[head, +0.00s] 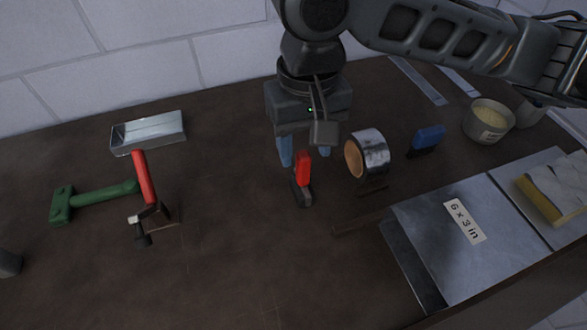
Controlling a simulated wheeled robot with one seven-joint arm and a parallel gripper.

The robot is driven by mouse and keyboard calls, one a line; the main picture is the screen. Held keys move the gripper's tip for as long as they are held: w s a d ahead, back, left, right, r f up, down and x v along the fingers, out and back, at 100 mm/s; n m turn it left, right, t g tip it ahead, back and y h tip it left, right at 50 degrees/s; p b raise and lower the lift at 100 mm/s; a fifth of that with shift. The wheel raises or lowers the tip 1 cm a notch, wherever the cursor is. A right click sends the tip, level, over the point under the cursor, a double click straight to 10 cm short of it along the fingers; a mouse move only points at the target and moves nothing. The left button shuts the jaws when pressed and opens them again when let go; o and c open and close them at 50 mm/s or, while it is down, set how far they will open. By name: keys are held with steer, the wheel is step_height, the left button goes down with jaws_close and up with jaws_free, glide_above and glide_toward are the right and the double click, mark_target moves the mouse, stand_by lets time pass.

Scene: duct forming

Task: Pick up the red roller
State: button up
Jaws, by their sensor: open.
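Two red-handled tools are in the head view, and I cannot tell for sure which is the red roller. One, a short upright red handle on a dark foot (303,170), stands near the middle of the bench. My gripper (304,157) is open above it, fingers pointing down, with the red handle showing between the bluish fingertips. I see no firm contact. The other, a longer red handle (145,177) with a dark metal head at its lower end, is at the left, well away from my gripper.
A silver tape roll (372,150) stands close to the right of my gripper, with a blue block (428,137) beyond it. A green tool (100,194) and a metal tray (148,132) are left. Sheet metal (430,245) covers the right front. The front middle is clear.

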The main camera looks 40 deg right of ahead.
mark_target(303, 169)
steer(key=shift+w+d+f, duration=0.1)
steer(key=shift+w+f, duration=0.05)
steer(key=shift+f, duration=1.6)
steer(key=shift+w+d+f, duration=0.1)
steer(key=shift+w+f, duration=0.05)
steer(key=shift+f, duration=1.6)
jaws_close()
